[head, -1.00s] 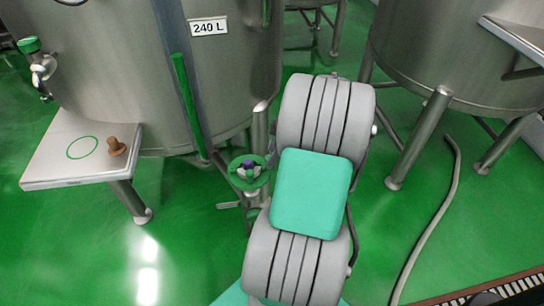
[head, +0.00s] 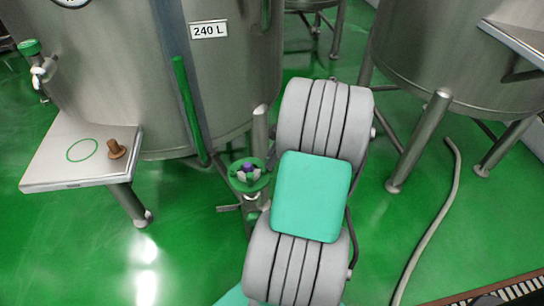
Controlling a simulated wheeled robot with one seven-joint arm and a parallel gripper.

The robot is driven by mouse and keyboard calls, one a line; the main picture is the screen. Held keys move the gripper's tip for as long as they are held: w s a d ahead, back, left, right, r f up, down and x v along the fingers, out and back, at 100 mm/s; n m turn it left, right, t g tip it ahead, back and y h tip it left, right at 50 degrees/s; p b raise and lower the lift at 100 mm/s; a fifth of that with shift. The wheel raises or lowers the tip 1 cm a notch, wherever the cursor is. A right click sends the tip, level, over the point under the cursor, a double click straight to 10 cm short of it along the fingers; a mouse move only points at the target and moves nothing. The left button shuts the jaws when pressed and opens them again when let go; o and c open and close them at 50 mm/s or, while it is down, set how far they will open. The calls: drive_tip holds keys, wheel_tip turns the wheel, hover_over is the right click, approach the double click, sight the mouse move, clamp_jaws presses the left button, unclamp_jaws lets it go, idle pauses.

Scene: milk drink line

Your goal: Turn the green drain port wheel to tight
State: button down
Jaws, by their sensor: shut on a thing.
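The green drain port wheel (head: 260,182) is low in front of the tall steel tank, just left of my arm in the head view. It lies about level, with a purple centre and pale parts inside its rim. A grey metal lever (head: 228,208) sticks out to the left below it. My arm's grey and teal links stand close to the wheel's right side. My gripper is hidden behind these links, so its hold on the wheel cannot be seen.
The tank labelled 240 L (head: 225,75) stands behind the wheel. A steel shelf (head: 50,165) with a brown knob (head: 116,149) is at left. A second tank (head: 460,60) and a grey hose (head: 432,225) are at right. The green floor at lower left is clear.

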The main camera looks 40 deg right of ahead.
drive_tip(key=shift+m, duration=0.3)
drive_tip(key=m+h, duration=0.1)
drive_tip(key=m, duration=0.2)
drive_tip(key=shift+a+r+t+p, duration=0.1)
drive_tip(key=shift+t+p, duration=0.25)
drive_tip(key=shift+t, duration=0.05)
drive_tip(key=m+h, duration=0.1)
drive_tip(key=m, duration=0.3)
drive_tip(key=shift+a+h+p, duration=0.1)
drive_tip(key=shift+h+p, duration=0.3)
drive_tip(key=m+h+p, duration=0.1)
drive_tip(key=m, duration=0.2)
drive_tip(key=shift+a+m, duration=0.1)
drive_tip(key=shift+m, duration=0.2)
drive_tip(key=m+h, duration=0.1)
drive_tip(key=m, duration=0.2)
drive_tip(key=shift+a+m+h+p, duration=0.1)
drive_tip(key=shift+m+h+p, duration=0.2)
drive_tip(key=shift+h+p, duration=0.1)
drive_tip(key=m, duration=0.2)
drive_tip(key=m+g+h, duration=0.1)
drive_tip(key=m, duration=0.1)
drive_tip(key=shift+w+m+g+p, duration=0.2)
drive_tip(key=shift+m+g+p, duration=0.1)
drive_tip(key=shift+m+g+h, duration=0.5)
drive_tip(key=shift+m+g, duration=0.4)
drive_tip(key=shift+m, duration=1.4)
